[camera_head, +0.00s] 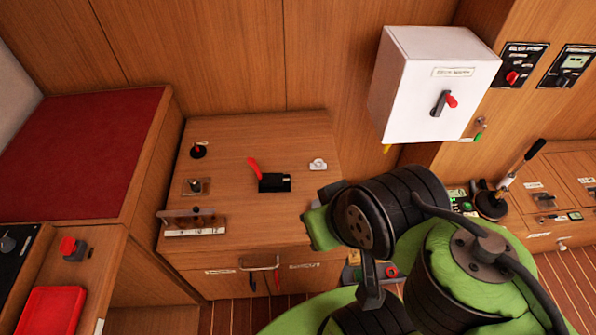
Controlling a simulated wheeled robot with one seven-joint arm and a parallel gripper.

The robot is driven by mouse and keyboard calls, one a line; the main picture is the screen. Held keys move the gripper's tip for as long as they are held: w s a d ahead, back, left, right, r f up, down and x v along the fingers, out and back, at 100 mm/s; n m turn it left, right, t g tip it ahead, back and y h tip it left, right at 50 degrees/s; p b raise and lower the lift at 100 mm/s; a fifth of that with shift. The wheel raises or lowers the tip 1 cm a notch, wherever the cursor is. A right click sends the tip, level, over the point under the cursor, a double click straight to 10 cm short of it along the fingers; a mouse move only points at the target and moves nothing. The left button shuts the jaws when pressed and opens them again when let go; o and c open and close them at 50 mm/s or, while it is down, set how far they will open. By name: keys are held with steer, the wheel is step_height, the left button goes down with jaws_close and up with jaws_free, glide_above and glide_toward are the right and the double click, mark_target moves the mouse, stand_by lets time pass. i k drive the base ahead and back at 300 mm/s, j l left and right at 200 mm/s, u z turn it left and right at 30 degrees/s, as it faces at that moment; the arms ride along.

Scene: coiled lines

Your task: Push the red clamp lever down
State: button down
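The red clamp lever (254,168) stands up at a slant from a black clamp body (274,183) on top of the wooden cabinet. Its free end points up and to the left, raised clear of the cabinet top. Nothing touches it. My green and black arm fills the lower right, in front of the cabinet's right edge. I cannot make out my gripper or its fingers in this view.
A wooden rack (190,222) with numbered labels sits at the cabinet's front left. A small black knob (198,151) and a white fitting (318,164) stand nearby. A white switch box (432,85) hangs at the right. The cabinet top around the lever is mostly clear.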

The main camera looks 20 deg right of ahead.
mark_target(252, 162)
steer(key=i+j+u, duration=0.15)
steer(key=j+u, duration=0.2)
steer(key=u, duration=0.15)
steer(key=i+j+u, duration=0.2)
steer(key=j+u, duration=0.15)
steer(key=u, duration=0.15)
steer(key=i+j+u, duration=0.25)
steer(key=u, duration=0.2)
